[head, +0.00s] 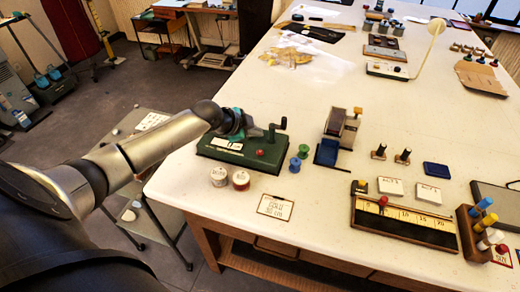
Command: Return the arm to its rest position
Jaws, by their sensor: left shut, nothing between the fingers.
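My left arm comes in from the left, low over the front left of the white table (330,110). My left gripper (250,130), partly teal and dark, is at the green device (222,149) with a red knob and a crank handle. The gripper is shut and nothing shows between its fingers. It overlaps the back of the device in the picture; I cannot tell whether they touch. My right gripper is not in view.
Two small round tins (219,177), green and blue spools (303,151) and a framed card (275,207) are near the device. A brown and blue device (341,130) stands to the right. A ruler board (405,222) lies at the front right. A grey cart (150,122) stands left of the table.

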